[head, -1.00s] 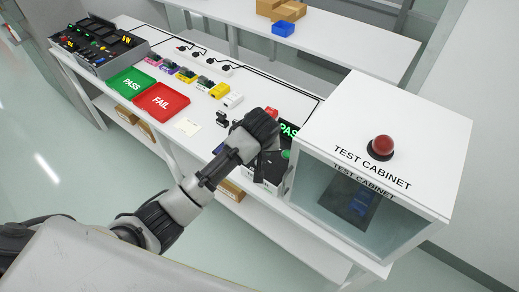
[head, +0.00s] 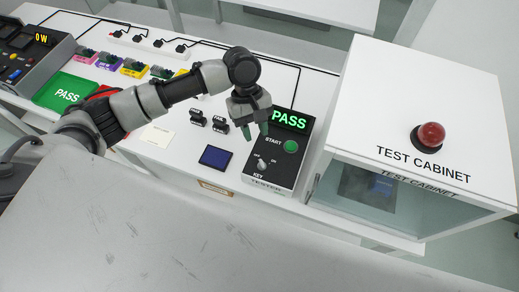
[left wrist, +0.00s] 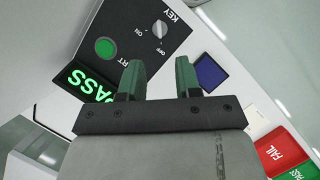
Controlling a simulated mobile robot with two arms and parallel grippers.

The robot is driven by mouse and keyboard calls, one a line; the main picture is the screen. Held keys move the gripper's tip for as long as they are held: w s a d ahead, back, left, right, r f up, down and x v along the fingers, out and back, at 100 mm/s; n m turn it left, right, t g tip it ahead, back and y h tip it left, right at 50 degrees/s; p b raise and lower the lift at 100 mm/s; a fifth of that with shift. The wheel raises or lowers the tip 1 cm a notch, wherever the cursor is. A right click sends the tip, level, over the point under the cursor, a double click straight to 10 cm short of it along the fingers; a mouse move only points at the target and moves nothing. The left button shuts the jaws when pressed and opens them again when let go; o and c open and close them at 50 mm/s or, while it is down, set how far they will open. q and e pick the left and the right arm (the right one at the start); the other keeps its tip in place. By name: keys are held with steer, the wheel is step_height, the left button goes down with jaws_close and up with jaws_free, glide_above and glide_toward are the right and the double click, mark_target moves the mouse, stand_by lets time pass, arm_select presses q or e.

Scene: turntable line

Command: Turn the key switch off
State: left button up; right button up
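The black tester box (head: 290,165) stands on the white bench, left of the test cabinet. Its key switch (head: 262,163) is a small light knob near the front of the panel, marked KEY, ON and OFF. The key switch also shows at the top of the left wrist view (left wrist: 160,29); I cannot tell for sure which mark it points to. The green START button (head: 291,146) and a lit green PASS display (head: 289,121) are behind it. My left gripper (head: 255,129) is open and empty above the tester's back left side, apart from the key switch. My right gripper is out of view.
The test cabinet (head: 420,110) with a red dome (head: 430,135) stands close at the right. A dark blue pad (head: 215,156) and small black switches (head: 208,121) lie left of the tester. A green PASS tray (head: 66,90) is farther left.

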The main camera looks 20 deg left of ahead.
arm_select(q)
glide_above(262, 161)
steer(key=w+a, duration=0.1)
step_height(262, 161, down, 4)
steer(key=shift+w+a+f+p, duration=0.1)
steer(key=shift+w+f+p, duration=0.05)
steer(key=shift+p, duration=0.2)
steer(key=x, duration=0.3)
steer(key=shift+a+f, duration=0.15)
steer(key=shift+f, duration=0.3)
steer(key=shift+d+f, duration=0.25)
steer(key=shift+f, duration=0.25)
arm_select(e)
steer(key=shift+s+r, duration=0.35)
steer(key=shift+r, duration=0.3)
arm_select(q)
jaws_close()
steer(key=shift+p, duration=0.35)
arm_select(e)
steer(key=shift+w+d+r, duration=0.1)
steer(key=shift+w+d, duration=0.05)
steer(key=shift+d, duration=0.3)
